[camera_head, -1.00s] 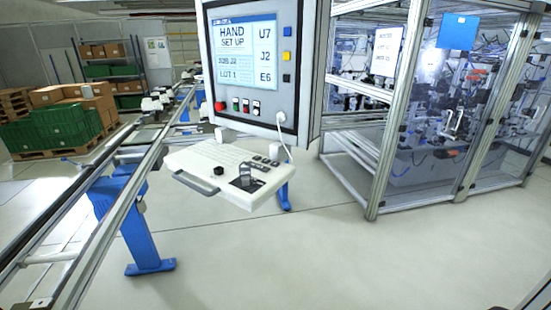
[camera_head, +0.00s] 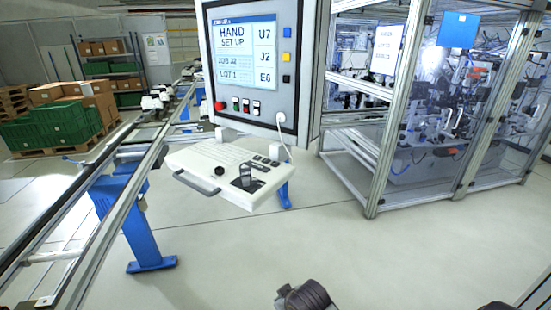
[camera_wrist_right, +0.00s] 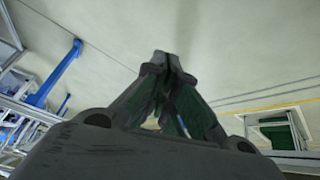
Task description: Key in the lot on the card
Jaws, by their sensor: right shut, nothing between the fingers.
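A white card (camera_head: 386,50) with a few printed lines, too small to read, hangs on the machine's glass frame. The operator panel's screen (camera_head: 244,52) reads HAND SET UP, JOB J2, LOT 1, with U7, J2 and E6 at its right side. My right gripper (camera_wrist_right: 167,62) is shut and empty in the right wrist view, over bare floor. Dark parts of my right arm show at the bottom of the head view. My left gripper is out of view.
A conveyor rail (camera_head: 100,215) on blue legs runs along the left. A glazed machine cell (camera_head: 460,130) stands at the right. Green crates and cartons (camera_head: 60,123) stand on a pallet at the back left. The floor before the console is clear.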

